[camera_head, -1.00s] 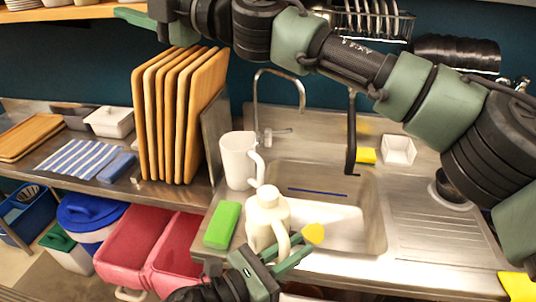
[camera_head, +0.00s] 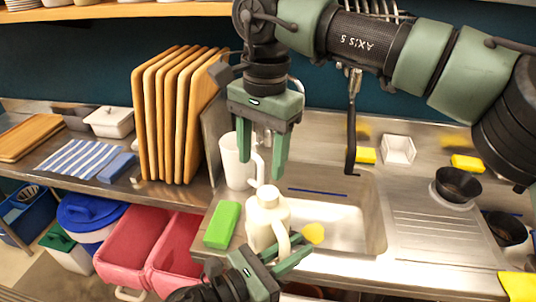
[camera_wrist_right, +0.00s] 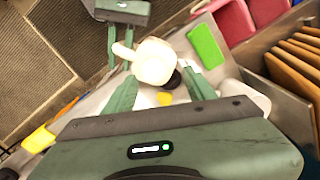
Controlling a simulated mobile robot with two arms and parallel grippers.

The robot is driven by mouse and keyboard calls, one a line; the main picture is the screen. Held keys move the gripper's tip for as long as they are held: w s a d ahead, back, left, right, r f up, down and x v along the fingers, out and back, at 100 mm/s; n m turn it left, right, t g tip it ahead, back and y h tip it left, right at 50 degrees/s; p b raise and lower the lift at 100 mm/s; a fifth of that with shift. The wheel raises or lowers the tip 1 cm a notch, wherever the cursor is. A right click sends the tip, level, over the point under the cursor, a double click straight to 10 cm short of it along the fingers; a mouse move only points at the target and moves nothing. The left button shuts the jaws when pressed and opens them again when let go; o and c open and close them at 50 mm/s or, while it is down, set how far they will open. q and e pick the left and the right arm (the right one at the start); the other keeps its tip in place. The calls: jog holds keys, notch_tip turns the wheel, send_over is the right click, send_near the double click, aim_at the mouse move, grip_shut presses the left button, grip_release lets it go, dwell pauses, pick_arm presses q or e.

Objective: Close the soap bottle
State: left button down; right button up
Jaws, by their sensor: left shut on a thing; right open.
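The soap bottle (camera_head: 260,228), cream-white with a side handle, stands upright on the counter at the sink's left front corner. Its round top (camera_head: 268,192) is pale; I cannot tell whether it is a closed lid. My left gripper (camera_head: 292,253) is shut on the handle, low at the bottle's front. My right gripper (camera_head: 262,171) is open and empty, pointing down just above and behind the top. In the right wrist view, the bottle (camera_wrist_right: 155,62) shows between and beyond my right fingers (camera_wrist_right: 160,90), and my left gripper (camera_wrist_right: 118,12) is at the upper edge.
A white jug (camera_head: 235,165) stands close behind the bottle, near my right fingers. A green sponge (camera_head: 222,224) lies to the left. The sink (camera_head: 375,225) and its faucet (camera_head: 351,130) are to the right. Upright cutting boards (camera_head: 170,125) stand at left.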

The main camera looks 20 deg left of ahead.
aim_at(268, 192)
jog(key=shift+w+d+h, duration=0.2)
jog(key=shift+d+h, duration=0.1)
jog(key=shift+d, duration=0.3)
jog(key=shift+f, duration=4)
